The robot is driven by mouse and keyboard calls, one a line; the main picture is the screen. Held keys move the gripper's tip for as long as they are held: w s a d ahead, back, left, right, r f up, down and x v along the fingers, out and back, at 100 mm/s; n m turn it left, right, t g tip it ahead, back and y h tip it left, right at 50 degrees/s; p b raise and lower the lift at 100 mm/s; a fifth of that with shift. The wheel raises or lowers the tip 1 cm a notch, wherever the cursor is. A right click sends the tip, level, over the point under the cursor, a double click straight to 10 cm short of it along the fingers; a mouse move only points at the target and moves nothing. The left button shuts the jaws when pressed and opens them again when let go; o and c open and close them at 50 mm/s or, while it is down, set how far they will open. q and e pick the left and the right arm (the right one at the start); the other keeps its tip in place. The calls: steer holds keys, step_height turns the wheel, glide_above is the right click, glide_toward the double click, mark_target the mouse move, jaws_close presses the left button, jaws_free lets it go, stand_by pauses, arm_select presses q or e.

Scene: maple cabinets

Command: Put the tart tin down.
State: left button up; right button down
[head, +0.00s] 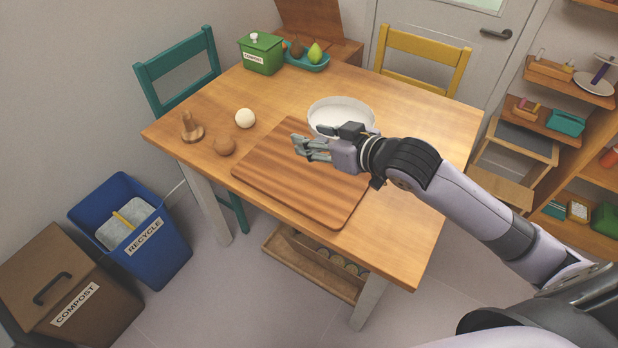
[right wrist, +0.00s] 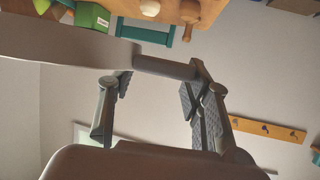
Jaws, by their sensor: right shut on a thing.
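The tart tin (head: 340,103) is a round, pale, shallow dish. In the head view it shows just behind my right gripper (head: 304,146), which hides part of its near side. In the right wrist view the tin (right wrist: 55,40) is a broad pale shape at upper left, reaching in between the fingers of my right gripper (right wrist: 155,105). My right gripper is shut on the tin at its edge; the exact contact is hard to see. The tin appears level, over the far part of the table. I cannot tell its height. My left gripper is not in view.
A wooden board (head: 290,175) lies on the table (head: 425,200) under my right gripper. A green box (head: 261,54) and teal fruit tray (head: 308,63) are at the back. The table's right side is clear.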

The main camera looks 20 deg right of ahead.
glide_above(313, 190)
step_height(313, 190, down, 8)
steer(key=shift+f+b, duration=0.25)
steer(key=shift+b, duration=0.15)
steer(key=shift+f, duration=0.65)
step_height(313, 190, down, 4)
steer(key=shift+f+b, duration=0.1)
steer(key=shift+b, duration=0.25)
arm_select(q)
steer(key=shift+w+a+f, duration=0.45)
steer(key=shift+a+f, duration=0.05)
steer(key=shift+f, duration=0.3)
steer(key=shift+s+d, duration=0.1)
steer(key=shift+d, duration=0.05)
arm_select(e)
steer(key=c, duration=0.8)
jaws_free()
steer(key=shift+f, duration=0.1)
steer(key=shift+c, duration=0.2)
